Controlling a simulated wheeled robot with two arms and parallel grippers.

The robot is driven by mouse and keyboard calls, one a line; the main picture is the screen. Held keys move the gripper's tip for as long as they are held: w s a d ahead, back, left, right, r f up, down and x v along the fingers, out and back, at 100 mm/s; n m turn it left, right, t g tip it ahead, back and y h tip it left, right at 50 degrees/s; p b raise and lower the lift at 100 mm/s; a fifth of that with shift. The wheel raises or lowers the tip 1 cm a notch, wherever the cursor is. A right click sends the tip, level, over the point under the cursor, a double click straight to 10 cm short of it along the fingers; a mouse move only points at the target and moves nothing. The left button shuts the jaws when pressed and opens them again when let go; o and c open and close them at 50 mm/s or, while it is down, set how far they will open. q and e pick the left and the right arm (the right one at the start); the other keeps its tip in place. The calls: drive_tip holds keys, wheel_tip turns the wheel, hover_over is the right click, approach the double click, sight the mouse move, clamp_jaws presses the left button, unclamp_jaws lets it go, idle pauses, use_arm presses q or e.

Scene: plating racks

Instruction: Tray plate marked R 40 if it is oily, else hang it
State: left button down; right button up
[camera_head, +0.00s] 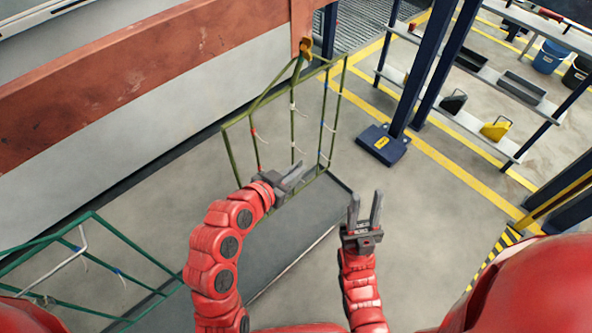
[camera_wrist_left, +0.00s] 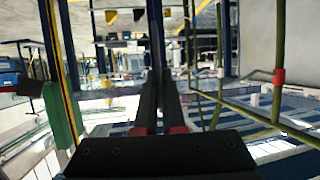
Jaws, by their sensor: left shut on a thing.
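A green wire rack (camera_head: 228,155) hangs from an orange hook (camera_head: 305,46). Thin pale wires and small red and blue bands show on its bars. My left gripper (camera_head: 292,178) is in front of the rack's lower part, its fingers pointing right. In the left wrist view its dark fingers (camera_wrist_left: 158,90) come together on something thin and dark, seen edge-on. I cannot tell what that is. Green rack bars (camera_wrist_left: 250,112) run close by on the right of that view. My right gripper (camera_head: 363,212) is open and empty, fingers up, right of the rack. No R 40 mark is readable.
A second green rack (camera_head: 105,235) is at the lower left. A rusty red beam (camera_head: 130,55) crosses the upper left. A dark flat trough (camera_head: 285,240) lies below the rack. A blue post (camera_head: 435,65) and shelves (camera_head: 470,125) stand at right. Grey floor between is clear.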

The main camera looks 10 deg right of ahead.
use_arm(q)
drive_tip(key=w+a+b, duration=0.5)
drive_tip(key=w+b, duration=0.1)
drive_tip(key=w, duration=0.1)
drive_tip(key=shift+w+a+f, duration=0.15)
drive_tip(key=shift+w+f, duration=0.05)
drive_tip(key=shift+f, duration=0.05)
drive_tip(key=shift+a+f+b, duration=0.1)
drive_tip(key=shift+b, duration=0.25)
drive_tip(key=shift+w+a, duration=0.15)
drive_tip(key=shift+w, duration=0.15)
idle(0.6)
drive_tip(key=shift+w+a+b, duration=0.4)
drive_tip(key=shift+w+b, duration=0.15)
drive_tip(key=shift+b, duration=0.05)
drive_tip(key=shift+w+a+b, duration=0.15)
drive_tip(key=shift+w+b, duration=0.1)
drive_tip(key=shift+b, duration=0.05)
